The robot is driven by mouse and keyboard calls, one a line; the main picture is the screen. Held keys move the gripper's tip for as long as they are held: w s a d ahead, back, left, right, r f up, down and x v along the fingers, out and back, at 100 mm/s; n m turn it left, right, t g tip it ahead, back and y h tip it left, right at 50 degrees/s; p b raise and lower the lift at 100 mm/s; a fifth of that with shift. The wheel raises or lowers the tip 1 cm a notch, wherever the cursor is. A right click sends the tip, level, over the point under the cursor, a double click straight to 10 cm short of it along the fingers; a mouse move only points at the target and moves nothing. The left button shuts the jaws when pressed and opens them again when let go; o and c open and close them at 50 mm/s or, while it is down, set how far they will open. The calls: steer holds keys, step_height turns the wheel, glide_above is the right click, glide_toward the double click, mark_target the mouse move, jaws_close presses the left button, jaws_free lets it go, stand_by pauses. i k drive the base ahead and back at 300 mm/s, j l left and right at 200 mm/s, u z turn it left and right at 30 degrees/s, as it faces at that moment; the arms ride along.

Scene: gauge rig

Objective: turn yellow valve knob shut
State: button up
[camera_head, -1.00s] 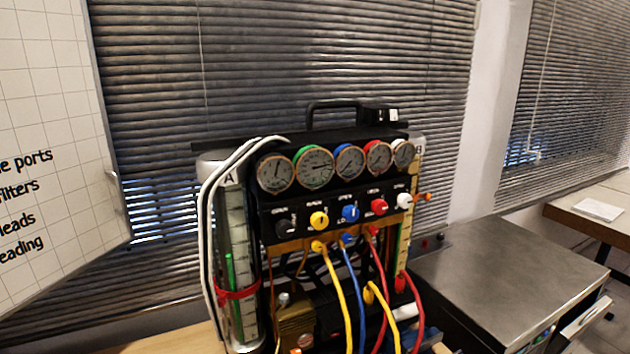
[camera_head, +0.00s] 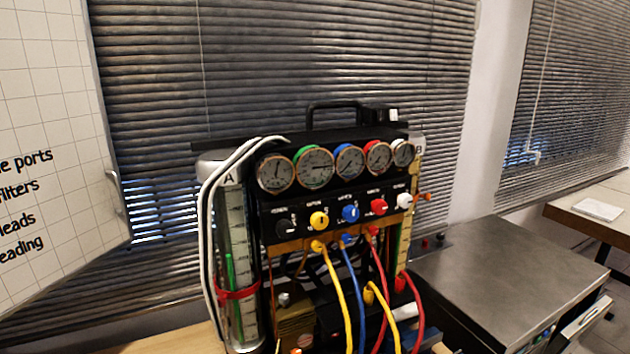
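The yellow valve knob (camera_head: 319,220) is on the black panel of the gauge rig (camera_head: 272,215), second from the left in a row of knobs. To its left is a black knob (camera_head: 286,228). To its right are a blue knob (camera_head: 351,213), a red knob (camera_head: 379,207) and a white knob (camera_head: 404,200). A yellow hose (camera_head: 337,290) hangs from a port just below the yellow knob. Nothing covers the yellow knob. My gripper is not in view.
Round gauges (camera_head: 316,168) line the rig above the knobs. Red and blue hoses hang in front. A clear cylinder (camera_head: 237,265) with white tubes stands at the left. A metal-topped cabinet (camera_head: 510,275) stands at the right. A whiteboard (camera_head: 55,150) fills the left edge.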

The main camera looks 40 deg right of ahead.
mark_target(319, 222)
steer(key=k+l+z, duration=0.15)
steer(key=z, duration=0.9)
